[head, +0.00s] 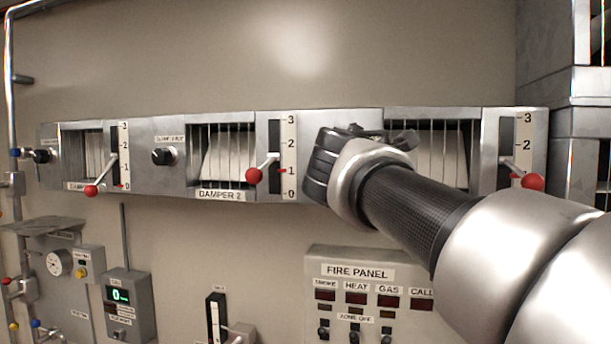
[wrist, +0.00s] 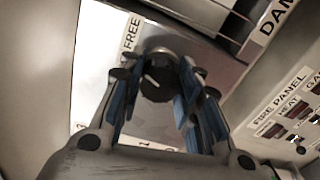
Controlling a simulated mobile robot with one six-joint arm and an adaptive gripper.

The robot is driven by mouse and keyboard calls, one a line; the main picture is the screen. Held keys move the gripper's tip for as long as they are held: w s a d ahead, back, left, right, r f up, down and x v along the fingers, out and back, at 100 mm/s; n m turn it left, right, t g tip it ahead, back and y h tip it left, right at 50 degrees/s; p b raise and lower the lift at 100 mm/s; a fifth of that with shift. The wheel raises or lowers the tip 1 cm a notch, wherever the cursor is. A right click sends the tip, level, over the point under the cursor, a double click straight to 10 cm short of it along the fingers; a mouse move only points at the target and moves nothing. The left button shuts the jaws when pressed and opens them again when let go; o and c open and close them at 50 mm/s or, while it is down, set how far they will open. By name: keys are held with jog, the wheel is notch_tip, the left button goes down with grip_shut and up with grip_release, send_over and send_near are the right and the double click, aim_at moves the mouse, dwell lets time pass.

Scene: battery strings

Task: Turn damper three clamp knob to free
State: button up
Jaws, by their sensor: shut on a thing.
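The damper three clamp knob (wrist: 157,86) is black and round with a short white pointer line, in the wrist view. It sits between the blue-padded fingers of my gripper (wrist: 160,76), which is shut on it. A white label reading FREE (wrist: 131,34) is on the panel up and left of the knob. In the head view my gripper (head: 330,160) is against the panel just left of the third damper's grille (head: 440,155), and it hides the knob. The third damper's lever with a red ball (head: 532,182) is right of the grille, low on its scale.
Damper 2's knob (head: 163,156) and red-ball lever (head: 254,175) are left of my gripper. The fire panel (head: 365,285), with small switches, is below my arm. Metal ductwork (head: 565,130) stands at the right. The wall above the dampers is bare.

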jog(key=shift+m+b, duration=1.45)
jog(key=shift+m, duration=0.55)
